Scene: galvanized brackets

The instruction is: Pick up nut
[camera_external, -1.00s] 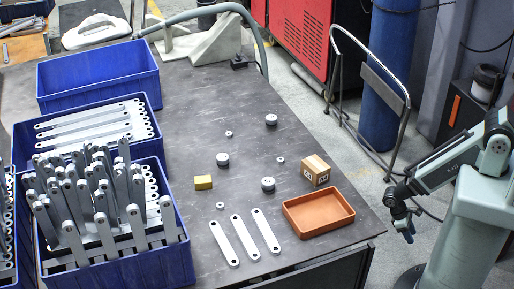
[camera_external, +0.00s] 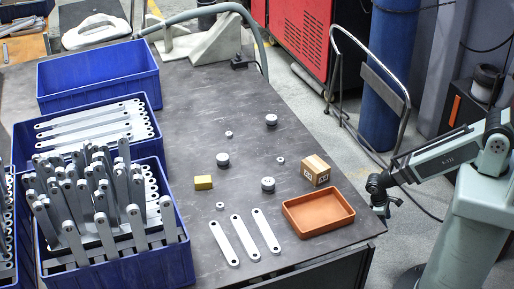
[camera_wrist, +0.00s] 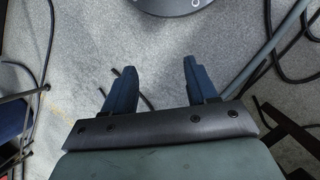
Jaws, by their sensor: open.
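Small nuts lie apart on the dark table: one at the back (camera_external: 229,134), one near the cardboard box (camera_external: 281,160), and one near the bracket strips (camera_external: 220,206). My gripper (camera_external: 388,208) is off the table's right edge, beyond the orange tray, and far from every nut. In the wrist view my gripper (camera_wrist: 160,84) shows two blue fingers spread apart with nothing between them, above the grey floor. No nut shows in the wrist view.
An orange tray (camera_external: 289,219) sits at the table's near right, beside a cardboard box (camera_external: 315,171). Larger round metal parts (camera_external: 268,184), a yellow block (camera_external: 203,182) and flat brackets (camera_external: 222,243) lie nearby. Blue crates (camera_external: 120,272) fill the left.

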